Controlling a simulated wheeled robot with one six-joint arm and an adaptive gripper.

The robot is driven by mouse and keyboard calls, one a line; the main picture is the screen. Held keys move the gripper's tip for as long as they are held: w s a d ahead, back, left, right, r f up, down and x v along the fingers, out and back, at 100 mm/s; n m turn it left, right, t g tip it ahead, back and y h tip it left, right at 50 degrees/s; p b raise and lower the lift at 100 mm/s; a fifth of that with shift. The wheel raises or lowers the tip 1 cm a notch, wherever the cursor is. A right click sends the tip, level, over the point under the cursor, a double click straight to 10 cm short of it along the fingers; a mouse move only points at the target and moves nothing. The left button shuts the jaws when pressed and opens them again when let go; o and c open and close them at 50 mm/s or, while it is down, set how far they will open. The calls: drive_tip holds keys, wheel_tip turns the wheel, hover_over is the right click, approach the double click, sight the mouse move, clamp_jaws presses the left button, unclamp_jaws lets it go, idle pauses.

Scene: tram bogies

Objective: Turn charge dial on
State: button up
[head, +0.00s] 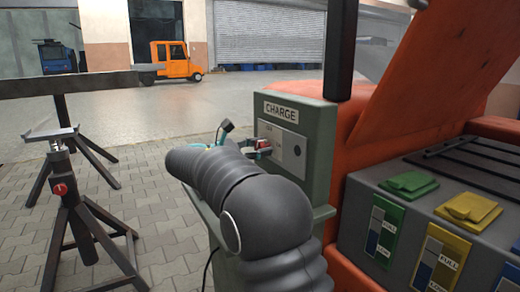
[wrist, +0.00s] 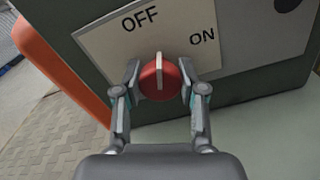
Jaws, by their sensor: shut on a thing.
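The charge dial (wrist: 150,78) is a round red knob with a pale raised bar, on a light plate marked OFF and ON. In the wrist view the bar points nearly straight up, between the two words and closer to OFF. My gripper (wrist: 160,82) is shut on the dial, one finger at each side. In the head view the red dial (head: 264,143) shows small on the front of the grey-green box labelled CHARGE (head: 280,111). My gripper (head: 256,148) reaches it from the left, partly hidden by my dark arm.
An orange vehicle body (head: 385,85) stands right of the box, with green, yellow and blue-marked units (head: 440,245) in front. Black stands (head: 85,215) hold the left side. A small orange truck (head: 174,61) is far back. Paved floor between is open.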

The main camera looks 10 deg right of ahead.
drive_tip(key=m+b, duration=0.1)
drive_tip(key=m, duration=0.2)
drive_tip(key=shift+f+m, duration=0.1)
drive_tip(key=shift+m, duration=0.3)
drive_tip(key=m+b, duration=0.2)
drive_tip(key=m, duration=0.1)
drive_tip(key=shift+m, duration=0.3)
drive_tip(key=m+b, duration=0.2)
drive_tip(key=m, duration=0.1)
drive_tip(key=shift+m+b, duration=0.3)
drive_tip(key=shift+b, duration=0.1)
drive_tip(key=shift+m+b, duration=0.95)
drive_tip(key=shift+m, duration=0.55)
drive_tip(key=o, duration=1.2)
